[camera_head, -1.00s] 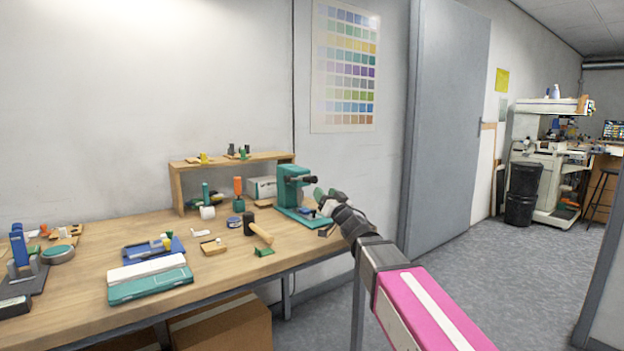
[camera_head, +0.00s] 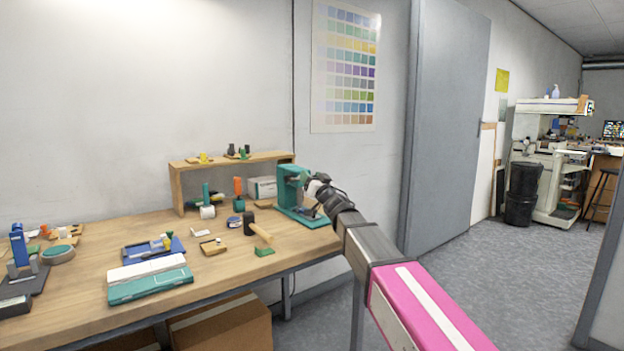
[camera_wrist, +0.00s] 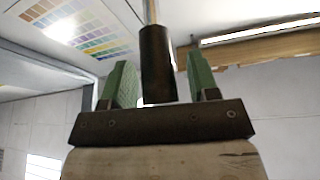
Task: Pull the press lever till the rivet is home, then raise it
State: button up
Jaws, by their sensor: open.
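The green press (camera_head: 289,186) stands at the right end of the workbench. My gripper (camera_head: 311,184) is beside its upper front in the head view, and it hides the lever there. In the wrist view my gripper (camera_wrist: 159,66) has its two green fingers apart. A dark cylindrical grip on a thin rod, apparently the lever handle (camera_wrist: 156,62), stands between them. A gap shows on each side of it, wider on the right. The rivet cannot be made out.
The wooden bench (camera_head: 215,270) carries a mallet (camera_head: 258,230), a teal case (camera_head: 150,286) and a blue tray (camera_head: 150,250) left of the press. A wooden shelf (camera_head: 178,188) stands behind. Open floor (camera_head: 470,270) lies to the right.

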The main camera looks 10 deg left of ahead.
grip_shut()
jog(key=shift+d+f+t+y, duration=0.1)
jog(key=shift+f+t+y, duration=0.2)
jog(key=shift+f, duration=0.25)
grip_release()
jog(key=shift+s, duration=0.1)
jog(key=v, duration=1)
jog(key=shift+s+d+f, duration=0.15)
jog(key=shift+s+d, duration=0.1)
